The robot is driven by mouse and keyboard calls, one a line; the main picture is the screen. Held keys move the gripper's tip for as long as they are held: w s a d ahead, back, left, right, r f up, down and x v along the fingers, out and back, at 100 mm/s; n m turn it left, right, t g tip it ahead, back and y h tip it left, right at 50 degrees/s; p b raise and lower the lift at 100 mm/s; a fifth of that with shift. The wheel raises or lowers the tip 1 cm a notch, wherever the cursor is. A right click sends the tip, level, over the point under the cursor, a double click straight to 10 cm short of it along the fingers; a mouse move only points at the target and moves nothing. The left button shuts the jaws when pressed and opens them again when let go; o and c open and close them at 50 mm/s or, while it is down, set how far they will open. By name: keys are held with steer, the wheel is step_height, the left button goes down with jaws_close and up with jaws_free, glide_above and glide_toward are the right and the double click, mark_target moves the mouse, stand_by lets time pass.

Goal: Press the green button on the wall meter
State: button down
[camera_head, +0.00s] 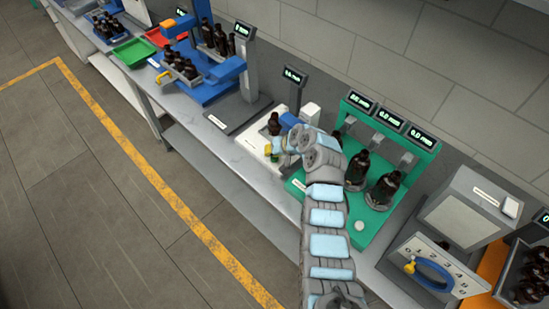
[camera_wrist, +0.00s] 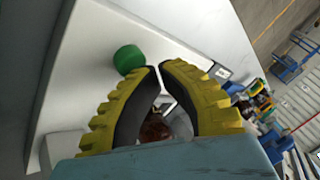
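The green button (camera_wrist: 129,59) is a round green cap on a white panel (camera_wrist: 90,85) in the wrist view. In the head view, my gripper (camera_head: 271,151) is at the front of a white device (camera_head: 252,142). A small display on a post (camera_head: 293,76) stands behind that device. My arm hides part of this area.
An amber bottle (camera_head: 273,123) stands on the white device, close to my gripper. To the right, a green station (camera_head: 330,200) holds dark bottles (camera_head: 357,169) under several displays. A blue rack (camera_head: 205,92) with bottles stands to the left. The floor (camera_head: 90,180) in front is clear.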

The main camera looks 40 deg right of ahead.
mark_target(271, 157)
steer(key=shift+f+b, duration=0.35)
steer(key=shift+f, duration=0.15)
stand_by(0.9)
steer(key=shift+r, duration=0.1)
steer(key=shift+r+p, duration=0.35)
steer(key=shift+r, duration=0.5)
steer(key=shift+r+p, duration=1.1)
steer(key=shift+r, duration=1.4)
